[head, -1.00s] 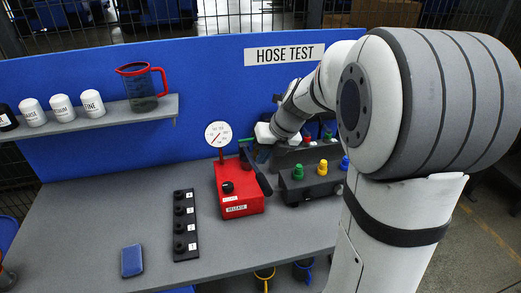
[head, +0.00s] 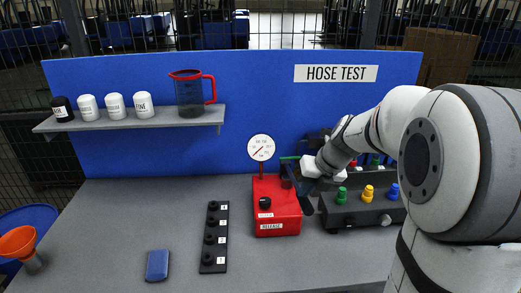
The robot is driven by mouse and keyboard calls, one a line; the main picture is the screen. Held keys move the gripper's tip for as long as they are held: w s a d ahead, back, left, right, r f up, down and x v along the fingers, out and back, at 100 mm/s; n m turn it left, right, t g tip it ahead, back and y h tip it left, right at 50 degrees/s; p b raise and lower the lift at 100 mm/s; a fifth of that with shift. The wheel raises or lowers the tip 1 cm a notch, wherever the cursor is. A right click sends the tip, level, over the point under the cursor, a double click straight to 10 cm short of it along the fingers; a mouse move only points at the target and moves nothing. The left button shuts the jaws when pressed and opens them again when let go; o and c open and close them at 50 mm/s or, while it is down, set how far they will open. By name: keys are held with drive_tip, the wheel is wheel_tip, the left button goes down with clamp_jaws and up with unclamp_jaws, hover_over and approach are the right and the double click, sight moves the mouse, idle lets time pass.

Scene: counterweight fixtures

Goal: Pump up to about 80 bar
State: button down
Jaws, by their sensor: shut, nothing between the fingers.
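The red pump (head: 277,208) stands on the grey bench with a black knob and a label reading RELEASE. Its round white gauge (head: 261,148) rises at the back; the red needle slants to the lower left, and the numbers are too small to read. A dark pump lever (head: 304,192) runs along the pump's right side. My gripper (head: 292,164) is shut and empty, beside the back right of the pump near the lever's upper end. Whether it touches the lever I cannot tell. My wrist hides part of what is behind.
Right of the pump is a dark block with green, yellow and blue fittings (head: 367,193). Left of it lie a black numbered strip (head: 214,240) and a blue pad (head: 157,265). A shelf (head: 150,121) holds bottles and a red-rimmed jug. The left bench is mostly clear.

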wheel_tip(320, 180, down, 12)
drive_tip(key=b, duration=0.6)
wheel_tip(320, 180, up, 12)
drive_tip(key=p, duration=1.3)
drive_tip(key=shift+r, duration=0.2)
drive_tip(key=shift+f, duration=0.2)
drive_tip(key=shift+f+b, duration=3.05)
drive_tip(key=shift+f, duration=1.7)
wheel_tip(320, 180, up, 8)
drive_tip(key=p, duration=0.7)
drive_tip(key=shift+w+r+p, duration=0.1)
drive_tip(key=shift+p, duration=0.25)
drive_tip(key=shift+r+b, duration=0.45)
drive_tip(key=shift+r, duration=0.3)
drive_tip(key=shift+f, duration=0.1)
